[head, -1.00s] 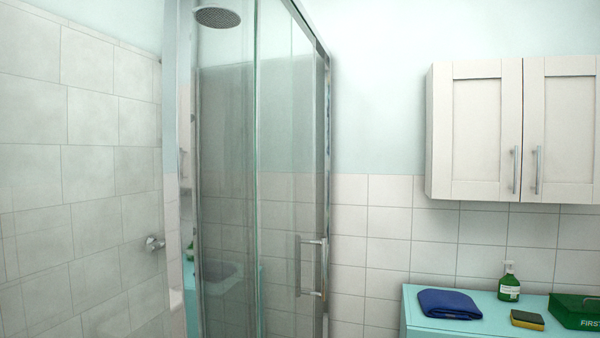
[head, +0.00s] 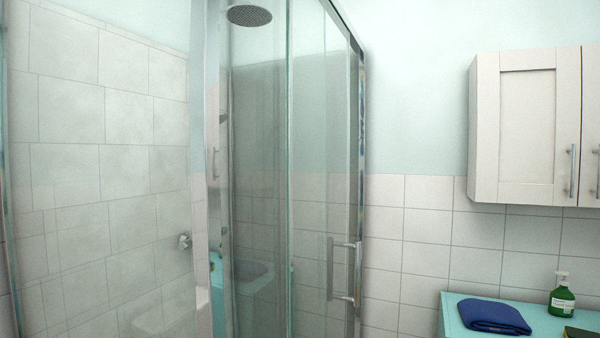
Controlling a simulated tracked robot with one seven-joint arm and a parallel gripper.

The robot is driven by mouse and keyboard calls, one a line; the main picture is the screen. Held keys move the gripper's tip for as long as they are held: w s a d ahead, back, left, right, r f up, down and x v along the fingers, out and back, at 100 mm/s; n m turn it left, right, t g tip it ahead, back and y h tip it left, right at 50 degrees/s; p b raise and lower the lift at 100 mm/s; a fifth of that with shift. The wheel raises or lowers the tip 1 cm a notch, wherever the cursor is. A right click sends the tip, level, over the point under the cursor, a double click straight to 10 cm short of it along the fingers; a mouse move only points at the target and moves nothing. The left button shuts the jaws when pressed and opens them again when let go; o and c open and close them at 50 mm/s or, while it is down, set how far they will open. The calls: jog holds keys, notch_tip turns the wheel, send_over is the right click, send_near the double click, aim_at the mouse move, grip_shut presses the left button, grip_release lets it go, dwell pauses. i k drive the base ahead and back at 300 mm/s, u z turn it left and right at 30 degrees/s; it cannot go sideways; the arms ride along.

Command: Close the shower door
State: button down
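The glass shower enclosure (head: 255,190) stands in the middle of the head view, with chrome posts and clear panels. A shower door panel (head: 312,130) is on its right side. A chrome bar handle (head: 331,268) is on that side, low and near the right-hand post (head: 361,130). Another vertical handle (head: 213,163) shows near the left corner post. I cannot tell for sure how far the door stands open, because the clear panels overlap. My gripper is not in view.
A round shower head (head: 249,15) hangs at the top, and a tap (head: 184,241) is on the tiled wall. At right are a white wall cupboard (head: 525,125) and a turquoise cabinet (head: 455,315) with a folded blue cloth (head: 493,315) and a green bottle (head: 562,297).

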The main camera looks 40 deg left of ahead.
aim_at(289, 96)
jog(key=u, duration=0.15)
jog(key=k, duration=0.6)
jog(key=u, duration=0.7)
jog(key=i, duration=0.5)
jog(key=z, duration=0.1)
